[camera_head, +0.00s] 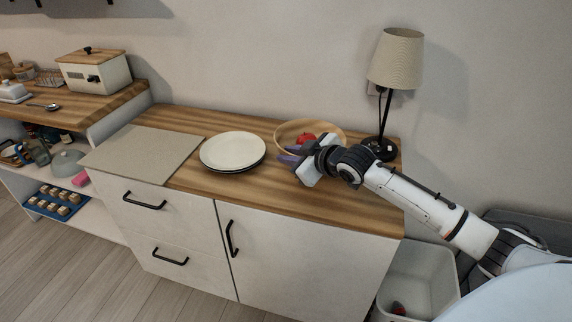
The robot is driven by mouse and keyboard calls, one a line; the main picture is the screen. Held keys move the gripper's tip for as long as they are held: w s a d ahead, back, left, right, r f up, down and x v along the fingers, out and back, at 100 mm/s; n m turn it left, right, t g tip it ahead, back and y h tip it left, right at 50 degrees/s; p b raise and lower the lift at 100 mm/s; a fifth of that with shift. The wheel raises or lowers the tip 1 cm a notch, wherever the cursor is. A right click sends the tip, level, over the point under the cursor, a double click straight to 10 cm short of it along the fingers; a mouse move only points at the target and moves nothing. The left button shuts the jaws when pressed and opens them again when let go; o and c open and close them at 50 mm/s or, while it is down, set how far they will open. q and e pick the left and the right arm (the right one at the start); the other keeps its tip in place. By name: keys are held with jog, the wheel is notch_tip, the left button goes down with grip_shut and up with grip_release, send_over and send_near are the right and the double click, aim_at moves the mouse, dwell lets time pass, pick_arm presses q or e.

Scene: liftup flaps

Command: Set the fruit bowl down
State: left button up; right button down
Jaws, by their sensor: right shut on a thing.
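The fruit bowl (334,127) is a round, light wooden bowl with a red fruit (306,138) in it. It is at the back of the wooden counter, between the plates and the lamp. My right gripper (287,154) reaches in from the right and is shut on the near left side of the bowl's rim. The gripper and wrist hide the front and underside of the bowl. I cannot tell whether the bowl touches the counter. My left gripper does not show.
A stack of plates (232,151) stands just left of the bowl, and a grey mat (146,152) lies further left. A lamp (395,62) stands close to the bowl's right. The counter (262,196) is bare along its front. A white bin (418,275) is at lower right.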

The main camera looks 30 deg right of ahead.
notch_tip(320, 180, down, 3)
jog(key=shift+f, duration=0.2)
jog(key=c, duration=1.6)
grip_release()
jog(key=shift+f, duration=0.1)
jog(key=shift+s, duration=0.1)
jog(key=v, duration=1.2)
jog(key=shift+p, duration=0.4)
